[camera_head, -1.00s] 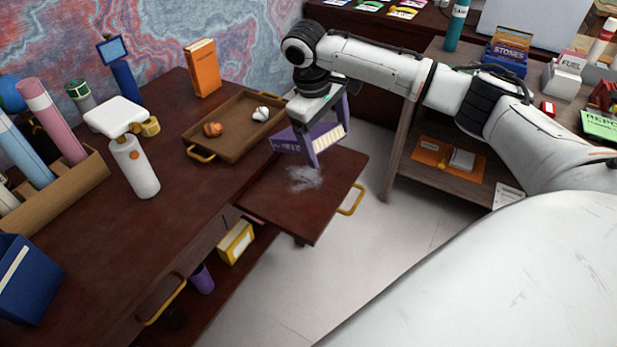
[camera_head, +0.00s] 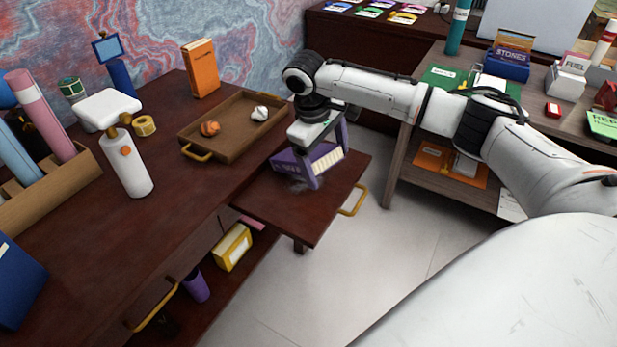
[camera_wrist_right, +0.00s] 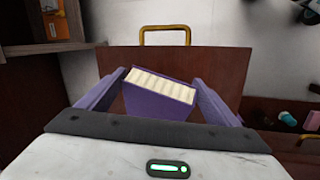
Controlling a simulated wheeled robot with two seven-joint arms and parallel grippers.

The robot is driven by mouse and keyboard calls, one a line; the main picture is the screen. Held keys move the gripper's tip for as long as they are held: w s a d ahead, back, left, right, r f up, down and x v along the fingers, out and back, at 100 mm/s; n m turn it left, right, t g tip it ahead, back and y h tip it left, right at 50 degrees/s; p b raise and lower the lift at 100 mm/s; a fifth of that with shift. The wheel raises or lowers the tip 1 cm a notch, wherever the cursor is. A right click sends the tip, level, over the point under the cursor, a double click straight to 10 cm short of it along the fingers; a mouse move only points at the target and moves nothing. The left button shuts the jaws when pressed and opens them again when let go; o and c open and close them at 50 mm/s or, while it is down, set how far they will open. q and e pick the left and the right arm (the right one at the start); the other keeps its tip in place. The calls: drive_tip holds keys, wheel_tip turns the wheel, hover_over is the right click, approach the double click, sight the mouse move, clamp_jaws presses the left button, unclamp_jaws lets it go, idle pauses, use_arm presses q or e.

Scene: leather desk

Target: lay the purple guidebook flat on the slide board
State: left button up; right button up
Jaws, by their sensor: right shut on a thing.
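The purple guidebook (camera_head: 288,161) is held over the slide board (camera_head: 290,212), a dark red-brown pull-out board with a yellow handle. My right gripper (camera_head: 328,165) is shut on it, with one finger on each side. In the right wrist view the guidebook (camera_wrist_right: 155,105) sits between the two purple-toned fingers, its cream page edge facing the board's handle. The book looks tilted and close to the board; whether it touches is not clear. A greyish smudge shows on the board beside the near finger. My left gripper is not in view.
A wooden tray (camera_head: 222,147) with an orange and a white lump lies on the desk left of the board. An orange book (camera_head: 201,68) stands behind it. Bare floor (camera_head: 385,240) lies right of the board, before a wooden shelf.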

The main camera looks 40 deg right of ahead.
drive_tip(key=o, duration=1.7)
drive_tip(key=s+r+p, duration=0.1)
drive_tip(key=s, duration=0.1)
drive_tip(key=s+r+p, duration=0.1)
drive_tip(key=s+p, duration=0.1)
drive_tip(key=s+r+p, duration=0.1)
drive_tip(key=s+p, duration=0.1)
drive_tip(key=s, duration=0.1)
drive_tip(key=shift+d+r, duration=0.35)
drive_tip(key=shift+r, duration=0.05)
drive_tip(key=s+r, duration=0.1)
drive_tip(key=r, duration=0.4)
drive_tip(key=s+r, duration=0.1)
drive_tip(key=r, duration=0.1)
drive_tip(key=shift+s+d+r, duration=0.1)
drive_tip(key=shift+s+r, duration=0.15)
drive_tip(key=shift+s, duration=0.1)
